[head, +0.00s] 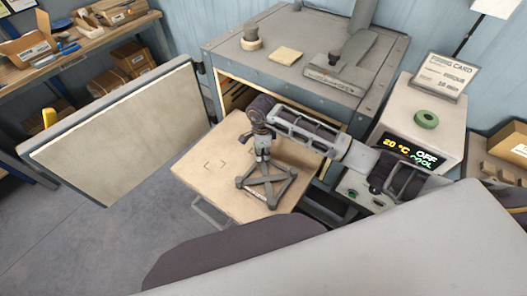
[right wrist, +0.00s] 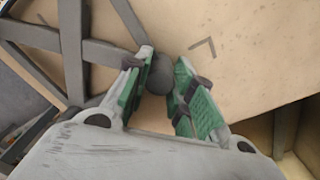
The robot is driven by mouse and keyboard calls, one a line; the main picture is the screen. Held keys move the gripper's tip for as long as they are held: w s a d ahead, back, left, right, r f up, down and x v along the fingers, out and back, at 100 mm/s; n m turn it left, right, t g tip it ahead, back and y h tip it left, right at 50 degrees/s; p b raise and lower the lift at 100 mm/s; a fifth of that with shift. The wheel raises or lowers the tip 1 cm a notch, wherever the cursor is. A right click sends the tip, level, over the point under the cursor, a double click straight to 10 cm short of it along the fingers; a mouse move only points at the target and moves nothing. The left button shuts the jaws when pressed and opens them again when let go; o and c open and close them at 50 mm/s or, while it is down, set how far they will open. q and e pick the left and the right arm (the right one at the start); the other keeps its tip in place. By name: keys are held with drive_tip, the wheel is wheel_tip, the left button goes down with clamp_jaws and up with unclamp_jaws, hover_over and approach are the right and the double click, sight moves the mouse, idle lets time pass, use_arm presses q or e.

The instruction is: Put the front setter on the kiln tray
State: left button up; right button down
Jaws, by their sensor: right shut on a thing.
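The front setter (head: 266,188) is a grey square frame with crossed bars and a central post. It shows over the front right part of the kiln tray (head: 196,168), a beige slab drawn out of the kiln; I cannot tell whether it touches. My right gripper (head: 262,150) comes down from above and is shut on the setter's knob. In the right wrist view, the fingers (right wrist: 160,85) close on a round grey knob (right wrist: 159,75), with the setter's bars (right wrist: 72,50) to the left. Dark corner marks show on the tray's bare surface. My left gripper is not in view.
The kiln (head: 290,45) stands behind with its door (head: 125,135) swung open to the left. The control box (head: 425,125) with a lit display stands at the right. A shelf (head: 85,45) with boxes is at the far left. The tray's left half is clear.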

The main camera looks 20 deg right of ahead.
drive_tip(key=shift+f, duration=0.1)
drive_tip(key=shift+s, duration=0.1)
drive_tip(key=c, duration=1.2)
unclamp_jaws()
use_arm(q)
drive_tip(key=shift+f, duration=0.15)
